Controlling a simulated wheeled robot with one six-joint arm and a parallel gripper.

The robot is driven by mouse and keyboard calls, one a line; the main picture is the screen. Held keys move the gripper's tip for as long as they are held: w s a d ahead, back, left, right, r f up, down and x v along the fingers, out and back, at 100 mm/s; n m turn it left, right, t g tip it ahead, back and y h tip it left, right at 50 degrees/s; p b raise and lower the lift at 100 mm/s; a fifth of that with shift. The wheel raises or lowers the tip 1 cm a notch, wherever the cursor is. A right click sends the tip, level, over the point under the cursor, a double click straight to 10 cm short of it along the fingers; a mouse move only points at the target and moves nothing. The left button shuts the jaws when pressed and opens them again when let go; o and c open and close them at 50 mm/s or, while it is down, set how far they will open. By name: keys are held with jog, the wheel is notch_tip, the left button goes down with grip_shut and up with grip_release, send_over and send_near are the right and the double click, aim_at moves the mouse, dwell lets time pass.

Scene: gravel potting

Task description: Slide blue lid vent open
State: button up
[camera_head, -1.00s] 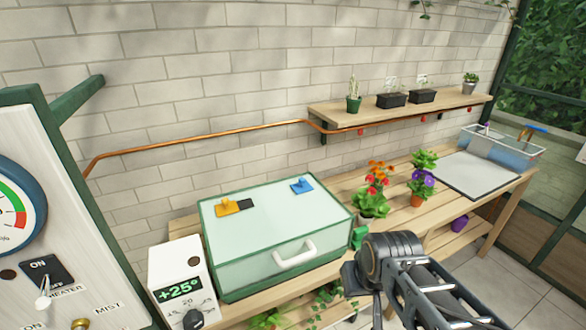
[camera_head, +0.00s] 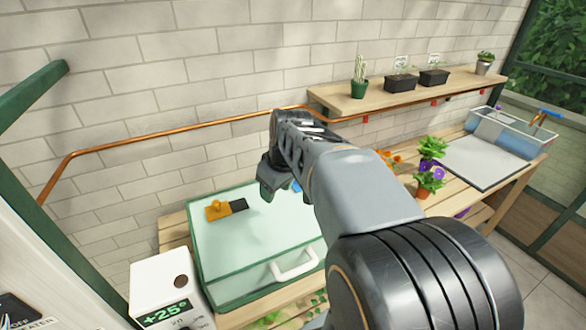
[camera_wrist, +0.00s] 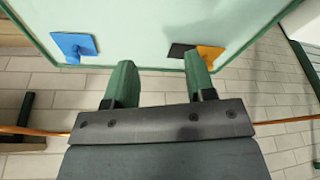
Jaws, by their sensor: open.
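The blue lid vent (camera_wrist: 75,46) lies on the pale green lid (camera_wrist: 140,25) of the propagator box, near its edge. No dark opening shows beside it. In the head view only a sliver of the blue vent (camera_head: 296,186) shows; my arm hides the rest. The orange vent (camera_head: 217,210) has a dark opening (camera_head: 238,205) beside it. My gripper (camera_wrist: 160,72) is open and empty, its green fingers apart. In the wrist view it is right of the blue vent and left of the orange one. In the head view my gripper (camera_head: 268,190) is over the lid's right part.
A white thermostat box (camera_head: 165,285) stands left of the propagator, whose front has a white handle (camera_head: 293,264). A copper pipe (camera_head: 180,131) runs along the brick wall behind. Flower pots (camera_head: 428,182) stand right of my arm. A shelf (camera_head: 400,95) holds several pots.

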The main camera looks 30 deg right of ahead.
jog(key=w+d+r+n+y+p, duration=0.1)
jog(key=w+d+r+n, duration=0.1)
jog(key=d, duration=0.7)
jog(key=w+d+r+n+y+p, duration=0.1)
jog(key=w+d+r+n, duration=0.15)
jog(key=d, duration=0.65)
jog(key=shift+t, duration=0.4)
jog(key=x, duration=1.3)
jog(key=shift+f+p, duration=0.2)
jog(key=shift+p, duration=0.2)
jog(key=shift+c, duration=0.4)
grip_shut()
